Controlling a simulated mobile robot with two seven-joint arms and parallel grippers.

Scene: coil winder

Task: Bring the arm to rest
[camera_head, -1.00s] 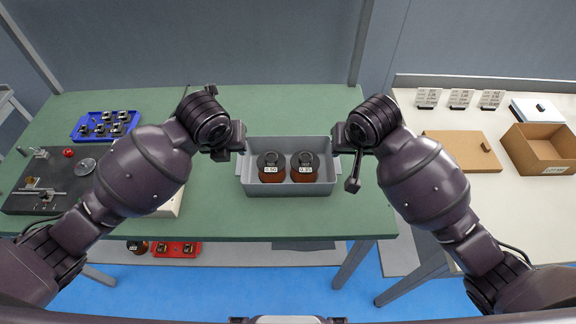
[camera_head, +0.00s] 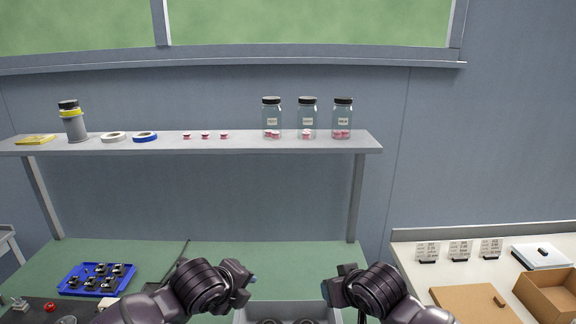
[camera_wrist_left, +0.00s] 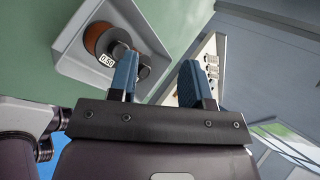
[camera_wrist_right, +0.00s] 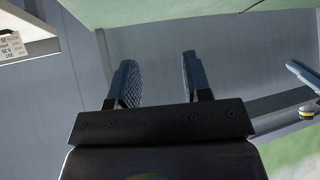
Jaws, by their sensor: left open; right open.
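In the head view my left gripper (camera_head: 246,285) is at the left of the grey bin (camera_head: 238,315), above the green bench. My right gripper (camera_head: 332,290) is at the bin's right side. In the left wrist view the two blue fingers of the left gripper (camera_wrist_left: 158,85) stand apart with nothing between them. The bin and a spool labelled 0.50 (camera_wrist_left: 100,42) show beyond them. In the right wrist view the fingers of the right gripper (camera_wrist_right: 160,80) are also apart and empty. The lower part of the bin is cut off in the head view.
A shelf (camera_head: 300,147) with jars (camera_head: 307,120), tape rolls (camera_head: 145,137) and small pink items stands behind the green bench (camera_head: 150,255). A blue tray (camera_head: 97,279) is at the left. The right bench holds a cardboard box (camera_head: 550,295) and a brown board (camera_head: 470,302).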

